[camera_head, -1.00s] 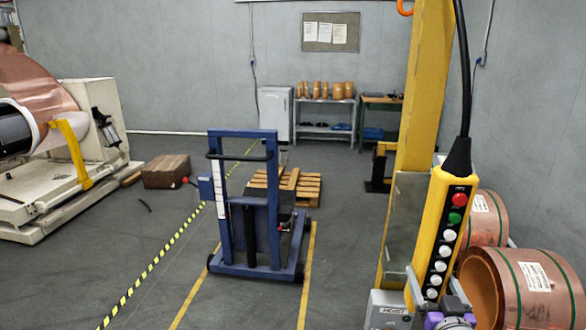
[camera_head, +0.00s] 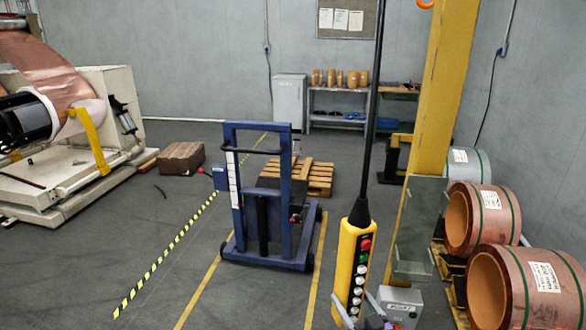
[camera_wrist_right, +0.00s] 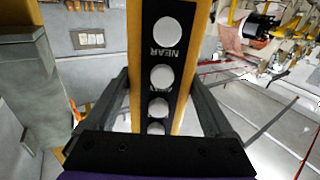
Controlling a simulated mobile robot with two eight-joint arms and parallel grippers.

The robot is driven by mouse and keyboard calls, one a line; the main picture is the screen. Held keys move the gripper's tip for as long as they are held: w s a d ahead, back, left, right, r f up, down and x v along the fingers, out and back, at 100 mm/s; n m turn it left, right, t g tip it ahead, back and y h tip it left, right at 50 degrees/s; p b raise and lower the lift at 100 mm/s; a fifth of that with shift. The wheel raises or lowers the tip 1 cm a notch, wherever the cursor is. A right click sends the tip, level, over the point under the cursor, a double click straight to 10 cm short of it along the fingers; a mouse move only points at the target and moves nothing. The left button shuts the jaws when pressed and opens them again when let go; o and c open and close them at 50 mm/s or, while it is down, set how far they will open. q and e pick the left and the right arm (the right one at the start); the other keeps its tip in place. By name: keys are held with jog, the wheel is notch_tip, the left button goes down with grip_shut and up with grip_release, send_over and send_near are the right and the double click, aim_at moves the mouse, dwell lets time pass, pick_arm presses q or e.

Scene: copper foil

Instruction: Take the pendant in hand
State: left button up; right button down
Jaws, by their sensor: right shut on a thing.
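The pendant (camera_head: 352,262) is a yellow hanging control box with a red button, a green button and several white ones on a black strip. It hangs nearly upright from a black cable at the lower middle of the head view. My right gripper (camera_head: 358,310) is shut on its lower part, one finger on each side. In the right wrist view the pendant (camera_wrist_right: 134,60) fills the space between the fingers, with its white buttons facing the camera. Its lowest end is cut off in the head view. My left gripper is not in view.
A yellow column (camera_head: 440,100) with a grey box (camera_head: 400,303) at its foot stands right of the pendant. Copper coils (camera_head: 535,300) lie at the right. A blue lift truck (camera_head: 230,195) stands to the left. The floor between truck and pendant is clear.

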pick_arm(q)
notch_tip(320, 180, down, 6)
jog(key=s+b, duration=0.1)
jog(key=b, duration=0.4)
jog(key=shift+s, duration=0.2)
pick_arm(e)
jog(key=s+a+f+n+g+y, duration=0.3)
jog(key=s+a+f+n+y, duration=0.1)
jog(key=a, duration=0.4)
jog(key=shift+s+a+f+n+y, duration=0.35)
jog(key=shift+s+y, duration=0.55)
jog(key=shift+y, duration=0.3)
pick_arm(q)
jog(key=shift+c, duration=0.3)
